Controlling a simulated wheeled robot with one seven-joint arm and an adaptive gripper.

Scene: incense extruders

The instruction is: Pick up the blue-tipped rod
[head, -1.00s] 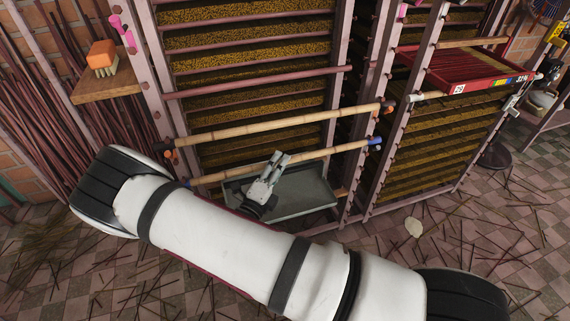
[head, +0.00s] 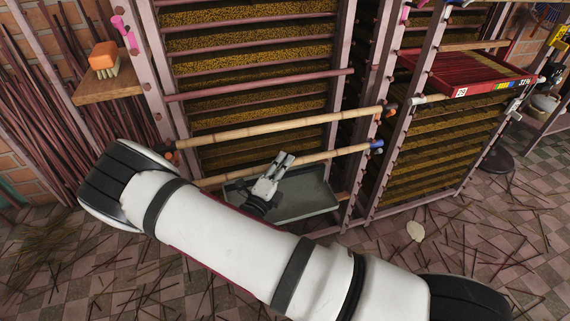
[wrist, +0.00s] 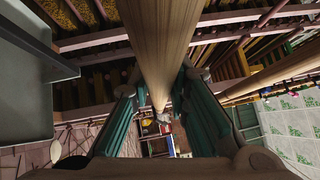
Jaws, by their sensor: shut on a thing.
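The blue-tipped rod (head: 325,155) is a long pale bamboo pole lying across the front of the rack, below the orange-tipped rod (head: 290,128). Its blue right tip (head: 376,148) shows by the rack post; its left end is hidden behind my arm. My gripper (head: 285,160) is at the middle of the rod in the head view. In the wrist view the rod (wrist: 165,45) runs between the two teal-padded fingers, and my gripper (wrist: 157,112) is shut on it.
A grey tray (head: 318,211) lies just below the rod and also shows at the left of the wrist view (wrist: 25,100). Rack posts (head: 368,185) stand close to the rod's right end. A red tray (head: 478,88) juts out at the right. Thin sticks litter the tiled floor.

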